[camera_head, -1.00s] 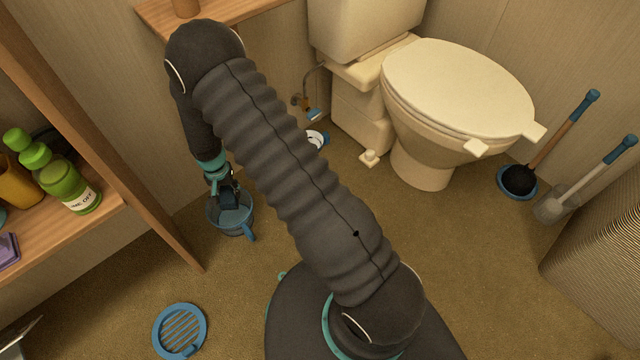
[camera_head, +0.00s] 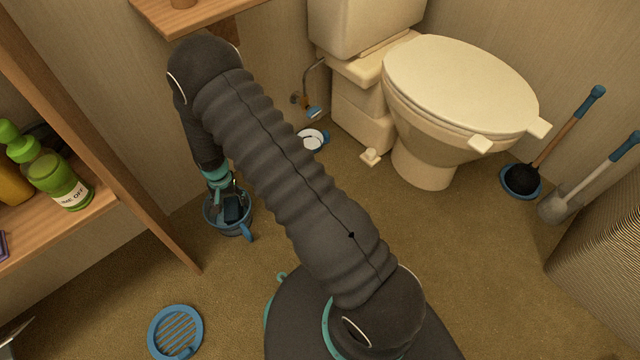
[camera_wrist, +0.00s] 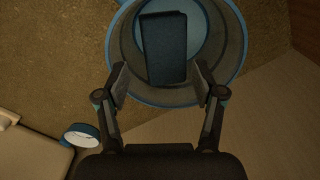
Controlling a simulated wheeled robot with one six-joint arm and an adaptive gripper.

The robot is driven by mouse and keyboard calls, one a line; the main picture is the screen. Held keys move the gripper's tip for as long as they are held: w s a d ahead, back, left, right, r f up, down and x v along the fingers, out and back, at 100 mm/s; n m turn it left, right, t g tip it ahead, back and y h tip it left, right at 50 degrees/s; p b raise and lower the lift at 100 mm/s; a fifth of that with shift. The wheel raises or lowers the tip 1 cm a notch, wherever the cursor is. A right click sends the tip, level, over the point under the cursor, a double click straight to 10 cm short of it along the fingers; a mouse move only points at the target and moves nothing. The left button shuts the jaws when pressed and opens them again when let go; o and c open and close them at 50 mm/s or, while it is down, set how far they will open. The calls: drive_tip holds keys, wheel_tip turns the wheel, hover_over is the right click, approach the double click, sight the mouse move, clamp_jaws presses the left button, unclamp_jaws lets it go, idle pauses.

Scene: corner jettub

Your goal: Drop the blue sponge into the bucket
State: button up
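The blue sponge (camera_wrist: 165,48) is a dark blue block inside the round bucket's outline in the wrist view. It also shows inside the bucket in the head view (camera_head: 234,210). The bucket (camera_head: 213,224) is grey-blue with a blue rim and handle, and stands on the floor beside the wooden shelf; its wall also shows in the wrist view (camera_wrist: 236,40). My gripper (camera_wrist: 161,82) is open above the bucket. Its two fingers are apart, with a gap on either side of the sponge. In the head view my gripper (camera_head: 226,190) is partly hidden and small.
A wooden shelf unit (camera_head: 150,205) with a green bottle (camera_head: 62,182) stands at left. A blue round grate (camera_head: 176,330) lies on the floor. The toilet (camera_head: 440,110) is at the back, with a plunger (camera_head: 522,178) and brush (camera_head: 560,206) at right.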

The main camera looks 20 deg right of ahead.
sight(233, 208)
drive_tip(key=shift+r, duration=0.1)
wheel_tip(233, 208, up, 12)
idle(0.7)
idle(0.4)
